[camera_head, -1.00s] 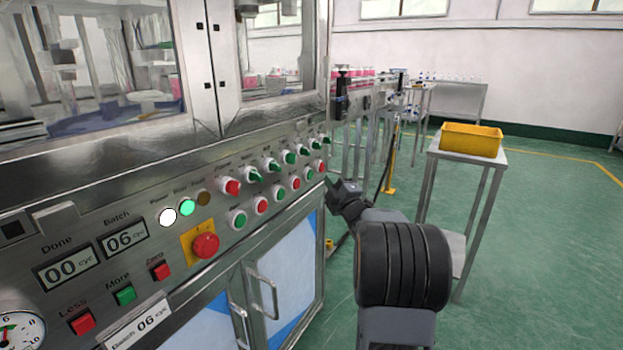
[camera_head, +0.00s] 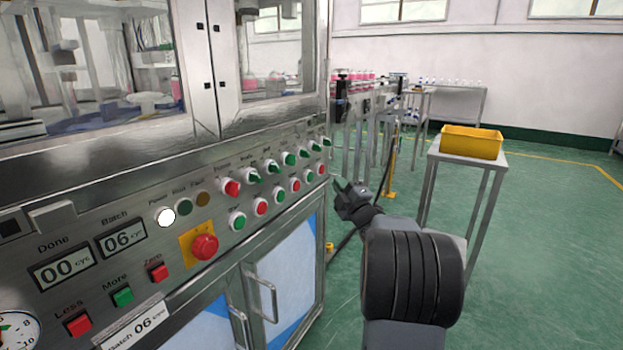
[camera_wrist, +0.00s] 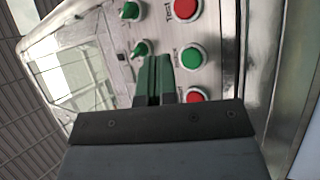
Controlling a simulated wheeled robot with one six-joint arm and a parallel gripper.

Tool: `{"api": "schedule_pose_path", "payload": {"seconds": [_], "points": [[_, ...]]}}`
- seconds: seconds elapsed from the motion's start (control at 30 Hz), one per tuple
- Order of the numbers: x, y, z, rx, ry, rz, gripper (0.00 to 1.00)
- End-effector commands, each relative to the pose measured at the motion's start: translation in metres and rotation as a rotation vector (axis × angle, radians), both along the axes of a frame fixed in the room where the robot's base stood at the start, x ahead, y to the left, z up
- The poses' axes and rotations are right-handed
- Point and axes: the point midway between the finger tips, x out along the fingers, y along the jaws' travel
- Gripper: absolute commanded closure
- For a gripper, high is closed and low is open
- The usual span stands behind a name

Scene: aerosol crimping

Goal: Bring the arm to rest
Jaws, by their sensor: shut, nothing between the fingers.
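My gripper (camera_head: 345,190) is shut and empty. In the head view it is off the right end of the machine's control panel (camera_head: 140,285), apart from it, over the floor. In the wrist view the closed fingers (camera_wrist: 153,78) point toward the panel's buttons and green knobs, with nothing between them. The Done display (camera_head: 62,269) reads 00 and the Batch display (camera_head: 122,238) reads 06. The white lamp (camera_head: 166,217) is lit; the green lamp (camera_head: 179,221) beside it is dark.
A red emergency button (camera_head: 204,247) sits on a yellow plate on the panel. Cabinet doors with handles (camera_head: 262,295) are below. A yellow bin (camera_head: 472,142) stands on a small table right of my arm. A conveyor with pink-topped items (camera_head: 362,76) is behind. Green floor at right is open.

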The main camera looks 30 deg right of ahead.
Motion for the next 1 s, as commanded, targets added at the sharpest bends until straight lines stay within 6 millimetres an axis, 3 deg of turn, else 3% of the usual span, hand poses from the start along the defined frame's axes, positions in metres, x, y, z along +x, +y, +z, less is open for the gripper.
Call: {"api": "schedule_pose_path", "payload": {"seconds": [0.37,0.47,0.57,0.77,1.0], "points": [[0.000,0.000,0.000,0.000,0.000,0.000,1.00],[0.001,0.003,0.009,0.014,0.010,-0.003,1.00],[0.004,0.012,0.031,0.067,0.049,-0.018,1.00],[0.007,0.048,0.094,0.299,0.215,-0.084,1.00],[-0.018,0.106,0.149,0.637,0.465,-0.181,1.00]]}}
